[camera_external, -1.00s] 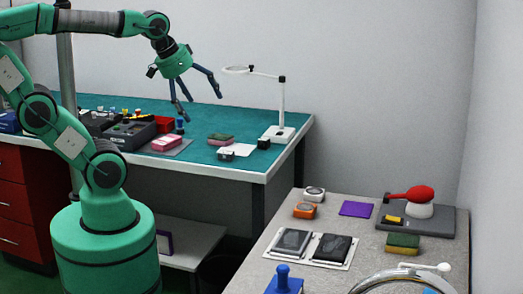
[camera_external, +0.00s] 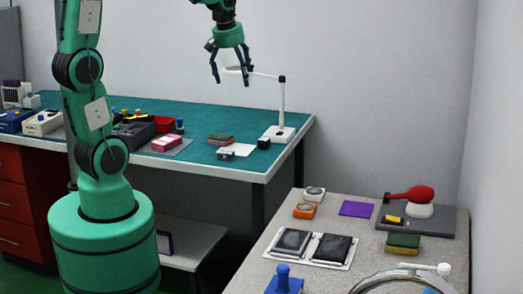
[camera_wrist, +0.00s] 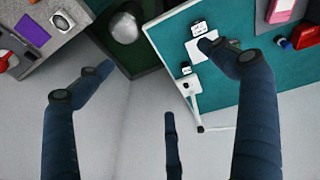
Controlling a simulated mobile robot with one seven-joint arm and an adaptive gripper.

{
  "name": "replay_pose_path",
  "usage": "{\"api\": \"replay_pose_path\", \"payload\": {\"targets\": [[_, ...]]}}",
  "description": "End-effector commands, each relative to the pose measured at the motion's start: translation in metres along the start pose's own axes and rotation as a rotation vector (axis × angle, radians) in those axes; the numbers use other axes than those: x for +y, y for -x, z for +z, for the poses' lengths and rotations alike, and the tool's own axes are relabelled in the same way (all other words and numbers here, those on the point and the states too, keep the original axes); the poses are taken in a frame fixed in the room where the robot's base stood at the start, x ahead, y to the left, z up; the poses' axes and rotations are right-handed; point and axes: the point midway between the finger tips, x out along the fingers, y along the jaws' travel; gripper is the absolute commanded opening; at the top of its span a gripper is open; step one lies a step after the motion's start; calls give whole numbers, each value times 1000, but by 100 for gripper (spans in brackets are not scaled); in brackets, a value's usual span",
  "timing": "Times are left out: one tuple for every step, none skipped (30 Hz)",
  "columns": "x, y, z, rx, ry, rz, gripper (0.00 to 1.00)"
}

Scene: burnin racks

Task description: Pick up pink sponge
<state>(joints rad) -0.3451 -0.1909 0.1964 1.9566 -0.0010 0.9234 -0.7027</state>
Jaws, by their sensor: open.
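A sponge with a green top and a pinkish-red lower part (camera_external: 220,139) lies on the teal bench top (camera_external: 205,162) in the external view, beside a white sheet. In the wrist view I cannot make it out; a finger covers that part of the bench. A brighter pink block (camera_external: 166,143) lies further left on a grey mat, and it shows at the top of the wrist view (camera_wrist: 281,8). My gripper (camera_external: 230,80) is open and empty, fingers down, high above the bench. Its spread fingers (camera_wrist: 155,62) also show in the wrist view.
A white magnifier lamp (camera_external: 282,105) stands on the bench, its arm and lens close to my fingers in the picture. A black cube (camera_external: 264,143) and a white sheet (camera_external: 238,150) lie near the sponge. A grey table (camera_external: 335,222) with several items stands front right.

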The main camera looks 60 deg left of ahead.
Motion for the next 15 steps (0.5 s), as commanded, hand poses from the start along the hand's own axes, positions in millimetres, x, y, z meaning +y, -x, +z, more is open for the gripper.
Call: {"api": "replay_pose_path", "payload": {"targets": [[-1,-8,-17,-8,50,-13,94],[-1,-13,-26,-12,81,-20,94],[-2,-20,-38,-16,123,-29,94],[-3,-25,-47,-19,154,-35,94],[-4,-30,-56,-22,184,-42,94],[-5,-37,-68,-26,226,-51,94],[-7,-43,-76,-30,258,-58,94],[-9,-49,-85,-32,289,-64,94],[-12,-57,-97,-36,330,-73,94],[-14,-63,-105,-39,361,-80,94],[-16,-69,-114,-41,393,-86,94],[-21,-78,-125,-45,435,-96,94],[-24,-85,-133,-47,465,-103,94],[-27,-92,-142,-50,497,-110,94],[-32,-101,-152,-52,539,-119,94]]}}
